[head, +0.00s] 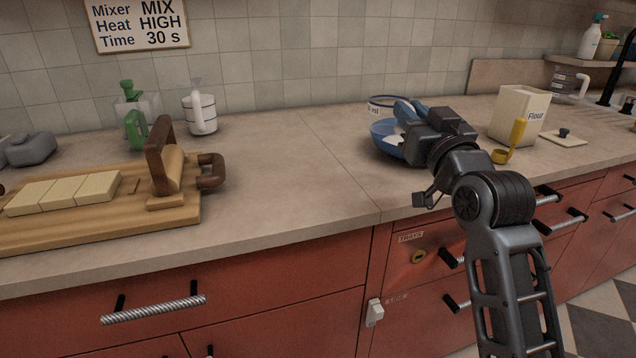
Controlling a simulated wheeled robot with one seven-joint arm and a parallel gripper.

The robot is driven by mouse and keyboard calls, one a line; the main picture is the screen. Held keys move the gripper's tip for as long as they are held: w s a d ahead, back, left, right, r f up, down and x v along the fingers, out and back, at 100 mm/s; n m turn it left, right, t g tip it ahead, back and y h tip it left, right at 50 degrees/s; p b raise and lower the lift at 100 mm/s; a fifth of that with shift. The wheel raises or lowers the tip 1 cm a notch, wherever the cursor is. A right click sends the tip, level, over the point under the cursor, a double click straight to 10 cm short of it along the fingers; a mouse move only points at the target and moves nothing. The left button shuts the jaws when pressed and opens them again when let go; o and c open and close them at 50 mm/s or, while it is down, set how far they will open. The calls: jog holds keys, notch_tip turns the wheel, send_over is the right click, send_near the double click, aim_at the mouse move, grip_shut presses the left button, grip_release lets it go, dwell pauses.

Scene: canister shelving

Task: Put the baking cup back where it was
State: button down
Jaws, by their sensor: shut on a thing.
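The gripper hides the cup's right part and the exact grip. I cannot tell whether the cup's base touches the counter.
A flour box (518,115), a yellow scoop (503,156) and a flat lid (564,137) are on the right. A wooden board (100,232) with pale blocks and a slicer is on the left. The middle counter (290,165) is clear.

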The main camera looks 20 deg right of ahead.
jog(key=a+f, duration=0.2)
jog(key=a, duration=0.2)
jog(key=w+a+f, duration=0.1)
jog(key=a+f, duration=0.1)
jog(key=a, duration=0.2)
jog(key=a+f+b, duration=0.1)
jog(key=a+f, duration=0.2)
jog(key=a, duration=0.1)
jog(key=shift+w, duration=0.35)
jog(key=shift+f+b, duration=0.3)
jog(key=shift+f, duration=1.7)
jog(key=shift+f, duration=0.2)
jog(key=c, duration=1)
grip_release()
jog(key=shift+c, duration=0.2)
jog(key=shift+r, duration=0.2)
jog(key=b+v, duration=0.1)
jog(key=v, duration=1.1)
jog(key=shift+b, duration=0.3)
